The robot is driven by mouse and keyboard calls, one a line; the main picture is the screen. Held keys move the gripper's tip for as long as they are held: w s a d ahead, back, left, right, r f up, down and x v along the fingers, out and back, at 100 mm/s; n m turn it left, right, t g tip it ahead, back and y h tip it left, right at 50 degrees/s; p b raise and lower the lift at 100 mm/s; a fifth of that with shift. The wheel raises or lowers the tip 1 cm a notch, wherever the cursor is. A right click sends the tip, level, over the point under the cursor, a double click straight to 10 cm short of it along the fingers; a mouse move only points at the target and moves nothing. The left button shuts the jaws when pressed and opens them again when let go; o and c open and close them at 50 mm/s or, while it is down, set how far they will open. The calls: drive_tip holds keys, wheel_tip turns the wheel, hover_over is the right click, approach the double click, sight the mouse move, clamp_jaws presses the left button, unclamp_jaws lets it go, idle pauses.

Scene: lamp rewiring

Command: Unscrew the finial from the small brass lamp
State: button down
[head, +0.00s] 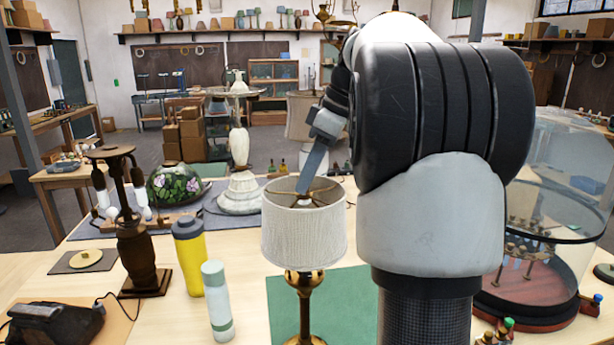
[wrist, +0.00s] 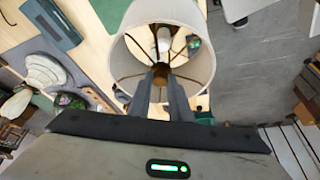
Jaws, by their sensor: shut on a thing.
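The small brass lamp (head: 304,283) stands on a green mat (head: 350,300), its pale fabric shade (head: 304,235) open at the top. My gripper (head: 304,189) reaches down from the upper right to the top of the shade. In the wrist view, my gripper (wrist: 161,82) has both fingers closed around the brass finial (wrist: 161,69) at the middle of the shade's wire spider. The white bulb (wrist: 164,40) shows inside the shade beyond it. The fingers hide part of the finial, and its thread cannot be seen.
A yellow bottle (head: 188,262) and a pale green bottle (head: 216,305) stand left of the lamp. A dark wooden lamp base (head: 137,255) is farther left. A glass dome (head: 555,180) stands at the right. A white lamp (head: 240,175) stands behind.

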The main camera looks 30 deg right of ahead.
drive_tip(key=n, duration=0.2)
drive_tip(key=n+g, duration=0.1)
drive_tip(key=shift+w+d+n+y, duration=0.15)
drive_tip(key=shift+w+n+y, duration=0.05)
drive_tip(key=shift+n+y, duration=0.2)
drive_tip(key=shift+n+g, duration=0.4)
drive_tip(key=shift+n, duration=0.3)
drive_tip(key=c, duration=1.5)
unclamp_jaws()
drive_tip(key=shift+c, duration=0.2)
